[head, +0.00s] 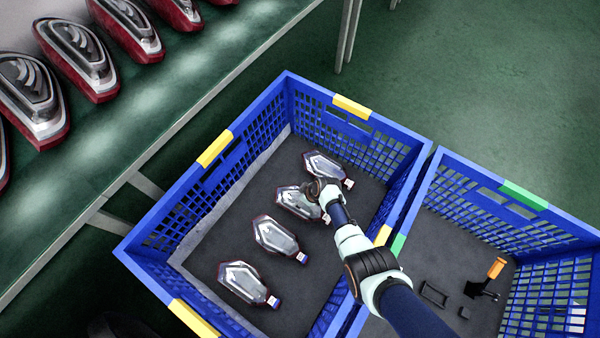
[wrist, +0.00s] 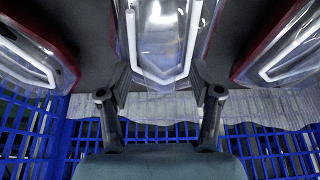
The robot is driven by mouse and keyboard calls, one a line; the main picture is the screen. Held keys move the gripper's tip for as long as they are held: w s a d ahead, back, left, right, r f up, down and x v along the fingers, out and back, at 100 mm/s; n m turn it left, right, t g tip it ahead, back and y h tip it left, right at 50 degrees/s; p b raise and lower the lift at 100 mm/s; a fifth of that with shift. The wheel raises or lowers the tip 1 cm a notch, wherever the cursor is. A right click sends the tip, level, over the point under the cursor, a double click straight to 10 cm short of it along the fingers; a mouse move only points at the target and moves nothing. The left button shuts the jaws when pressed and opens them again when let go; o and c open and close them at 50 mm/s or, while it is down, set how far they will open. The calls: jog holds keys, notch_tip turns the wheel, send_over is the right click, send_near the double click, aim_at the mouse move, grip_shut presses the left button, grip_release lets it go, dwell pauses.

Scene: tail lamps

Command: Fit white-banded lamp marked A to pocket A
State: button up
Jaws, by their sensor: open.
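Several clear lamps with red edges lie in a row in the yellow-marked blue crate (head: 213,148). They are a lamp at the far end (head: 322,165), a second lamp (head: 293,200), a third (head: 274,238) and a nearest one (head: 243,281). My gripper (head: 320,190) is at the second lamp and hides part of it. In the wrist view my gripper (wrist: 160,84) is open, with its fingers on either side of the narrow end of a lamp with white bands (wrist: 163,40). I cannot tell whether they touch it. No letter A is readable, and I cannot identify pocket A.
A lamp stands close on each side in the wrist view, left (wrist: 28,55) and right (wrist: 285,58). A green-marked blue crate (head: 525,196) holds small black parts (head: 434,295) and an orange-topped piece (head: 496,268). Red lamps (head: 75,58) line a bench at upper left.

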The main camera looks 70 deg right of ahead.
grip_shut()
dwell(0.6)
notch_tip(320, 180, up, 20)
jog(key=p, duration=1.2)
jog(key=shift+r+p, duration=0.25)
jog(key=shift+p, duration=0.1)
